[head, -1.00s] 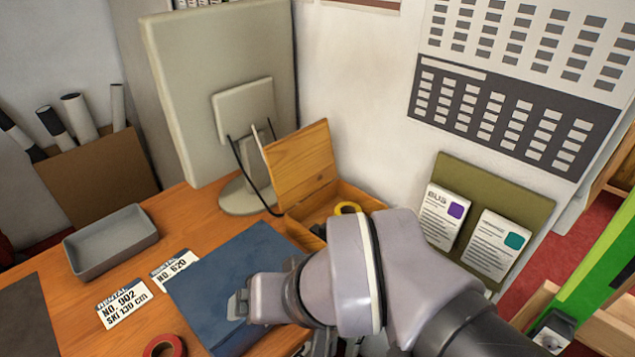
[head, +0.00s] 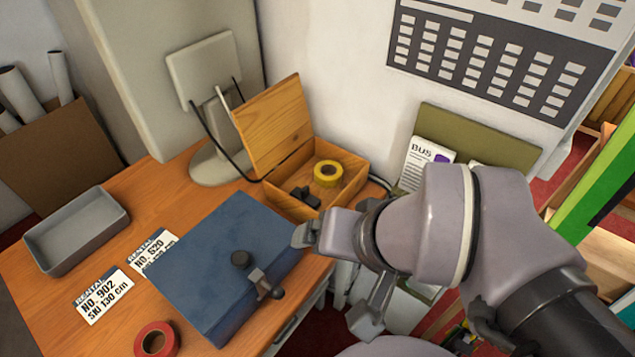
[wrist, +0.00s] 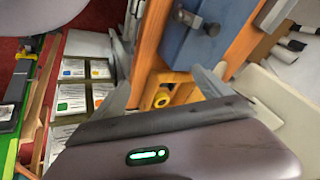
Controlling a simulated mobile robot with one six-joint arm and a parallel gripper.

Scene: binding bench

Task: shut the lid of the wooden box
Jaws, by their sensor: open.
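The wooden box (head: 338,205) stands at the back of the bench, against the wall. Its lid (head: 272,126) is open, tilted up and back on the left side. Inside lie a roll of yellow tape (head: 328,174) and a small black object (head: 303,196). My gripper (head: 336,277) is open and empty, in front of the box and to the right of the blue case, apart from the lid. In the wrist view the gripper (wrist: 168,72) has its fingers spread, with the wooden box and the yellow tape (wrist: 162,98) seen between them.
A blue case (head: 215,262) with a black knob and a clamp lies in front of the box. A monitor (head: 213,160) with a cable stands close to the lid's left. A grey tray (head: 78,232), label cards (head: 103,296) and red tape (head: 157,340) lie left.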

